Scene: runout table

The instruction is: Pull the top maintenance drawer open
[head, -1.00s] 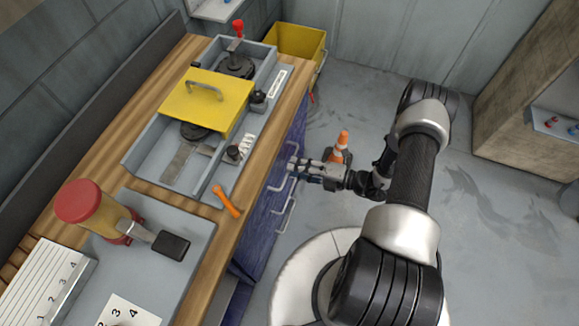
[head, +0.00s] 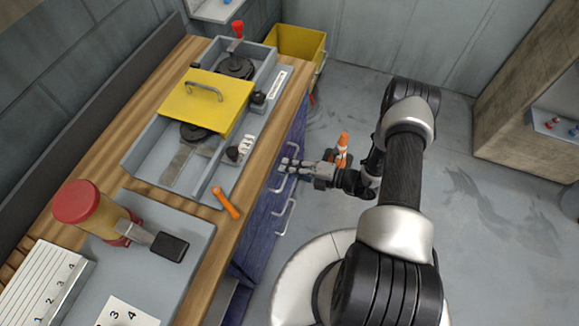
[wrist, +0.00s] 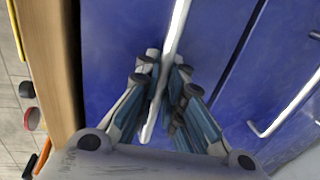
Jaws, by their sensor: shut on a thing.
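The top maintenance drawer has a blue front (wrist: 115,60), just below the wooden worktop edge in the wrist view. Its pale bar handle (wrist: 179,25) runs lengthwise between my fingers. My gripper (wrist: 163,70) is shut on this handle, with a finger on each side of it. In the head view my gripper (head: 286,166) is at the blue cabinet's front, beside the worktop, and partly covers the handles there. A dark seam separates this drawer from the front below. I cannot tell whether the drawer stands out from the cabinet.
Another handle (wrist: 285,112) sits on a lower front. The wooden worktop (head: 262,122) carries a grey tray with a yellow lid (head: 207,103), an orange tool (head: 226,203) and a red-capped jar (head: 84,208). An orange cone (head: 342,150) stands on the floor behind my gripper.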

